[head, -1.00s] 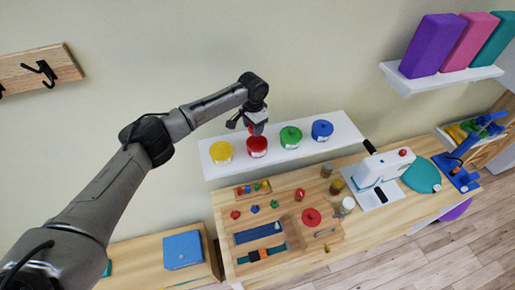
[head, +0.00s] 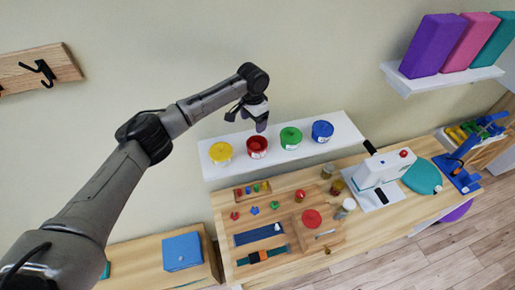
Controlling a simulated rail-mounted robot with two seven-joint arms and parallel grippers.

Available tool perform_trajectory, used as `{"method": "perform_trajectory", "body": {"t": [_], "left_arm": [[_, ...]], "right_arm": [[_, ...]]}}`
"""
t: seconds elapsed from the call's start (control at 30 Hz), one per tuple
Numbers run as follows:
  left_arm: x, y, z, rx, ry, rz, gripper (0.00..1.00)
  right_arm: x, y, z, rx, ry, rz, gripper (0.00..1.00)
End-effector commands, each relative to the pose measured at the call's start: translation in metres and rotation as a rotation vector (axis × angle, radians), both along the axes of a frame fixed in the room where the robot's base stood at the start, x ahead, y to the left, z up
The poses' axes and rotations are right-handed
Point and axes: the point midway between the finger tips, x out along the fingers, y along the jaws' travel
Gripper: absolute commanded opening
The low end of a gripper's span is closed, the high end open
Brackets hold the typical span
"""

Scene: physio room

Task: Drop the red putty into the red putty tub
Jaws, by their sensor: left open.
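The red putty tub (head: 257,150) stands on the white wall shelf, between a yellow tub and a green tub. Its top looks open, and red shows inside; at this size I cannot tell the putty apart from the tub's own red. My left gripper (head: 250,120) is open, above the red tub and apart from it. No putty shows between its fingers. My right gripper is out of view.
The yellow tub (head: 220,153), green tub (head: 290,138) and blue tub (head: 322,131) share the white shelf (head: 345,134). Below, a wooden table holds a wooden board (head: 325,243) with small pieces, several jars and a white device (head: 377,168).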

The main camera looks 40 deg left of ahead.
Motion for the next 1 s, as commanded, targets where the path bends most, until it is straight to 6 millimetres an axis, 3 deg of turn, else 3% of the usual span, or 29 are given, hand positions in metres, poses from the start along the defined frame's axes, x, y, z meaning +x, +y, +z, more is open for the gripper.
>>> {"method": "perform_trajectory", "body": {"t": [0.3,0.5,0.7,1.0], "left_arm": [[0.001,0.000,0.062,0.000,-0.004,0.000,0.76],[0.001,0.000,0.091,0.000,-0.002,0.001,0.76],[0.000,0.000,0.106,0.000,-0.001,0.001,0.76],[0.000,0.000,0.109,0.000,0.000,0.001,0.76]], "right_arm": [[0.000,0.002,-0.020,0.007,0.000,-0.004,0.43],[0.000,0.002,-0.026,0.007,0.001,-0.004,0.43],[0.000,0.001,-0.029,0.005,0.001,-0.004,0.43],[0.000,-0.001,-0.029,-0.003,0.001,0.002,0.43]]}}
